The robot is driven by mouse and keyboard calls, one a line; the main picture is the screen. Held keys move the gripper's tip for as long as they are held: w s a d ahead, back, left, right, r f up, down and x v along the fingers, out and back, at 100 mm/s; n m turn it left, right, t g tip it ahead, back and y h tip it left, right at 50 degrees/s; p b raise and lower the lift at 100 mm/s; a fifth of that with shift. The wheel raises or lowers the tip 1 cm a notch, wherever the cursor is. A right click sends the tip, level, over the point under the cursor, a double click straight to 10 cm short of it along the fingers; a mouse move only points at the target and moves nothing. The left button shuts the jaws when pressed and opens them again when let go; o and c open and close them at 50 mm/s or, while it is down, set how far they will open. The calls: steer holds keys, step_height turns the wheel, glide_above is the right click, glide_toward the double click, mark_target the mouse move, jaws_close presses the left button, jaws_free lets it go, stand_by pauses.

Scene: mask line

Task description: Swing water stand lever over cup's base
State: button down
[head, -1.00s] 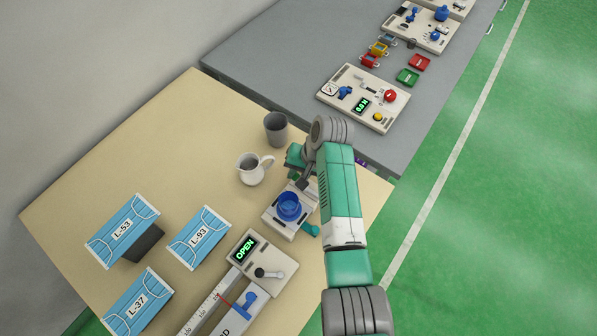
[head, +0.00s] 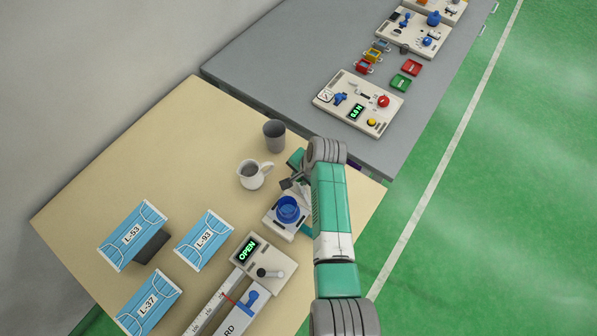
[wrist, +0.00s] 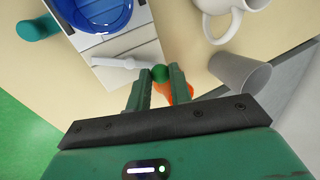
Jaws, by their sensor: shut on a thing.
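The blue cup (head: 288,208) stands on the pale water stand (head: 276,226), and both also show in the wrist view, the cup (wrist: 95,14) at the top left. The stand's white lever (wrist: 118,62) lies beside the cup, apart from its base, and ends in a green knob (wrist: 160,73). My gripper (wrist: 158,82) is shut on the green knob at the stand's edge. An orange thing (wrist: 182,92) shows behind the fingers. In the head view my arm hides part of the stand.
A white mug (head: 252,175) and a grey cup (head: 274,136) stand close to my gripper. A panel reading OPEN (head: 262,265) is in front of the stand. Mask packs (head: 205,241) lie to the left. A grey bench (head: 330,60) with devices is behind.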

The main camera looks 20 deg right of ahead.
steer(key=m+p, duration=0.1)
steer(key=m, duration=0.1)
steer(key=d+m+h+p, duration=0.1)
steer(key=m, duration=0.1)
steer(key=m+h+p, duration=0.1)
steer(key=m, duration=0.1)
steer(key=shift+s+d+r, duration=0.15)
steer(key=shift+s, duration=0.1)
steer(key=m, duration=0.2)
steer(key=m+h, duration=0.1)
steer(key=s+m, duration=0.1)
steer(key=m, duration=0.1)
steer(key=shift+d+m+h, duration=0.3)
steer(key=shift+d+h, duration=0.1)
steer(key=c, duration=1.3)
jaws_free()
steer(key=p+v, duration=0.1)
steer(key=v, duration=0.6)
steer(key=shift+r+p, duration=0.35)
